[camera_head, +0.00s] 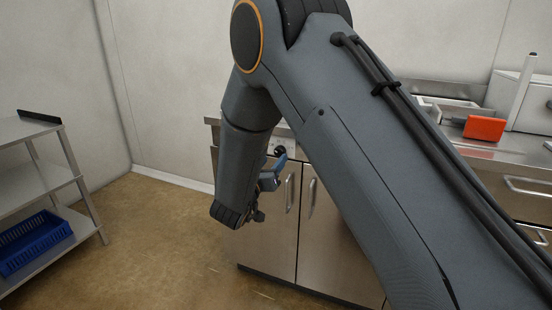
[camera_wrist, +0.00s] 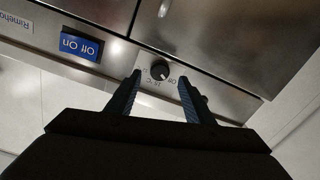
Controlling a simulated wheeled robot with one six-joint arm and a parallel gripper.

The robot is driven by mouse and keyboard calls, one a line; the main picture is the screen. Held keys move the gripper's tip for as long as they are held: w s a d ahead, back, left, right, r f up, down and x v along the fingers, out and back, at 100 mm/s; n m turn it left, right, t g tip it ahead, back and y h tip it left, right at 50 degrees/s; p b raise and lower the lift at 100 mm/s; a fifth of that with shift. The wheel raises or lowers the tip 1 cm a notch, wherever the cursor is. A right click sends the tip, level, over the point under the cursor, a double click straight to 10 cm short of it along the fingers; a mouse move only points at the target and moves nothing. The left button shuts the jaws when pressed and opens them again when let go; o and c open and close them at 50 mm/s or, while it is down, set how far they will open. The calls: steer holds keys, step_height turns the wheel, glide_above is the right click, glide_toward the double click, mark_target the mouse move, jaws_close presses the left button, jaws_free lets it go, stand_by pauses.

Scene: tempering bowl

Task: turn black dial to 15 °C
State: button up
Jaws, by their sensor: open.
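The black dial (camera_wrist: 160,71) sits on a light plate on the steel front panel, in the upper middle of the wrist view. Small markings, including "Off" and what looks like "15 °C", show upside down beside it. My gripper (camera_wrist: 158,80) is open, with one finger on each side of the dial in the picture. I cannot tell whether the fingers touch it. In the head view the dial (camera_head: 280,150) is a small dark spot on the counter front, close to my gripper (camera_head: 284,165), which is partly hidden by my arm.
A blue "Off On" switch plate (camera_wrist: 80,46) is left of the dial in the wrist view. Cabinet doors (camera_head: 270,220) with bar handles stand below. An orange-red box (camera_head: 482,128) rests on the counter. A steel shelf (camera_head: 40,180) with a blue crate (camera_head: 35,242) stands left; floor between is free.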

mark_target(278, 154)
steer(key=shift+x, duration=2.2)
steer(key=shift+c, duration=0.2)
steer(key=c, duration=1)
